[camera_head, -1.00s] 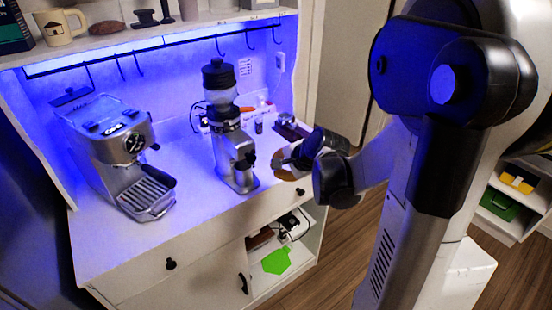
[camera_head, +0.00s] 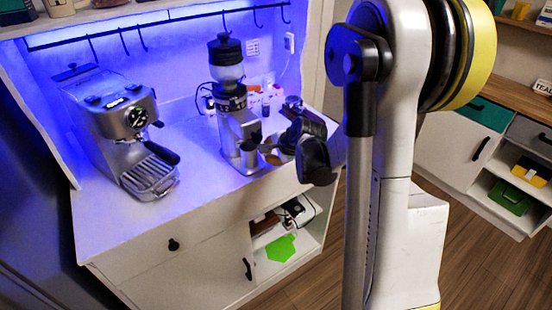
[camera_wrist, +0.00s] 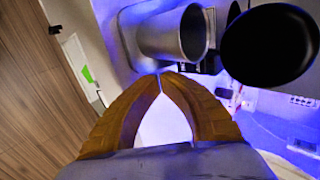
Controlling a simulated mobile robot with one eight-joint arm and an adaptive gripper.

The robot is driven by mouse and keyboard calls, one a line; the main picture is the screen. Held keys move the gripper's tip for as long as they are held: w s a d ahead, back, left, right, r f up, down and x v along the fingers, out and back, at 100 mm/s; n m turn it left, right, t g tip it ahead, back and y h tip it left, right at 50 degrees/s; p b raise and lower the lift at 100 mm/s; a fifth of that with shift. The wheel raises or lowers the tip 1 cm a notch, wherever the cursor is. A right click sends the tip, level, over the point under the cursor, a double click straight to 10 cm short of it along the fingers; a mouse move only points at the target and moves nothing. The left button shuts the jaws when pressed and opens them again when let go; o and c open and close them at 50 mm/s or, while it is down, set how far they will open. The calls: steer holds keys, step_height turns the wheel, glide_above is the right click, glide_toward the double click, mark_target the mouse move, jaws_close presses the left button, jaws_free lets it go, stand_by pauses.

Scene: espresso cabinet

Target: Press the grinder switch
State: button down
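The grinder (camera_head: 228,103) stands upright on the white cabinet top, with a black lid, a clear hopper and a metal body. My gripper (camera_head: 264,149) is close to the right side of its lower body; from this view I cannot tell whether it touches. In the wrist view my gripper's brown fingers (camera_wrist: 160,76) come together at their tips, with nothing between them. The tips are just below a metal cup-shaped part of the grinder (camera_wrist: 172,34). A black round lid (camera_wrist: 270,46) is to the right. I cannot make out the grinder switch.
An espresso machine (camera_head: 117,125) stands left of the grinder. Small bottles (camera_head: 266,103) and a wall socket stand behind my gripper. A rail with hooks (camera_head: 170,18) runs above. An open shelf with a green item (camera_head: 282,247) is below. Bare counter lies between the machines.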

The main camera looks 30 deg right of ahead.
mark_target(263, 160)
steer(key=shift+w+f, duration=0.1)
steer(key=shift+w, duration=1.25)
steer(key=shift+b, duration=0.3)
steer(key=shift+w+a+f+b, duration=0.1)
steer(key=shift+w+f+b, duration=0.2)
steer(key=shift+w, duration=0.05)
steer(key=shift+r, duration=0.25)
steer(key=shift+r+p, duration=0.7)
steer(key=shift+r, duration=0.05)
steer(key=shift+s, duration=0.1)
